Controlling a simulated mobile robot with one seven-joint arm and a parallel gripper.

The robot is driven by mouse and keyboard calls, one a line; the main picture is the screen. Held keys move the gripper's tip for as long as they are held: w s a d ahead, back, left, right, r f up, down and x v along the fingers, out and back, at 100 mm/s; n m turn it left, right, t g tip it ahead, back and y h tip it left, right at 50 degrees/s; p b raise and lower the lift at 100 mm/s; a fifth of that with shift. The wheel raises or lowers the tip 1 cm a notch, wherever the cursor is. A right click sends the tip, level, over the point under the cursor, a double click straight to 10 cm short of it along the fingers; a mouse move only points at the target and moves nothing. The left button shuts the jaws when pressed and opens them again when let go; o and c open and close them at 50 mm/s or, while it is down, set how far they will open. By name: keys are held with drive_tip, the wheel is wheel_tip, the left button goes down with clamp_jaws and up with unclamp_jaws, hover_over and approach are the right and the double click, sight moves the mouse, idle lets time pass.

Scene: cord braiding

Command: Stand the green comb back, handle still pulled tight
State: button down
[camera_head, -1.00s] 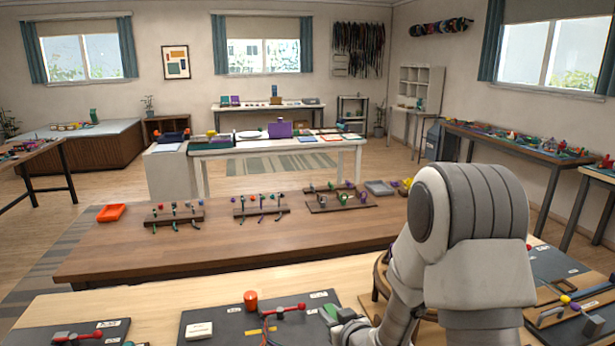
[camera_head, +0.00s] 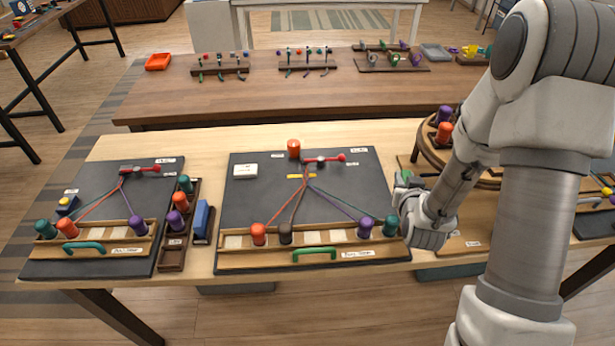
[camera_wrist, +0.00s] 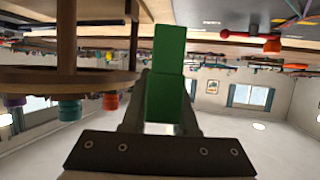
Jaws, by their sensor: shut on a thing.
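My gripper (camera_wrist: 165,115) is shut on the green comb (camera_wrist: 167,75), which stands out as a plain green block between the jaws in the wrist view. In the head view a bit of green (camera_head: 403,178) shows by my gripper, just right of the middle board; my wrist hides most of it. A red-knobbed handle (camera_head: 325,158) lies at the top of the middle board (camera_head: 245,195). Cords run from near it, spread and straight, to red, brown and purple pegs at the front rail. A green bar handle (camera_head: 314,252) is on that rail.
A second board (camera_head: 60,255) with cords stands at the left, beside a peg rack (camera_head: 172,257) and a blue block (camera_head: 202,220). A round wooden stand (camera_head: 430,150) with pegs is behind my arm.

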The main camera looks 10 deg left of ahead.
drive_tip(key=shift+w+d+f+n+g+y+b, duration=0.1)
drive_tip(key=shift+w+d+f+n+y+b, duration=0.55)
drive_tip(key=shift+f+b, duration=0.75)
drive_tip(key=shift+w+d+f+n+g+y+b, duration=0.1)
drive_tip(key=shift+w+d+f+n+y+b, duration=0.4)
drive_tip(key=shift+w+f+b, duration=0.85)
drive_tip(key=shift+w+d+f+n+g+y+b, duration=0.1)
drive_tip(key=shift+w+d+f+n+y+b, duration=0.2)
drive_tip(key=shift+d+f+b, duration=1.05)
drive_tip(key=shift+a+r+b, duration=0.3)
drive_tip(key=shift+a+b, duration=0.1)
drive_tip(key=shift+a, duration=0.15)
drive_tip(key=shift+b, duration=0.7)
drive_tip(key=shift+f+b, duration=1.35)
drive_tip(key=shift+f, duration=0.15)
drive_tip(key=c, duration=0.6)
unclamp_jaws()
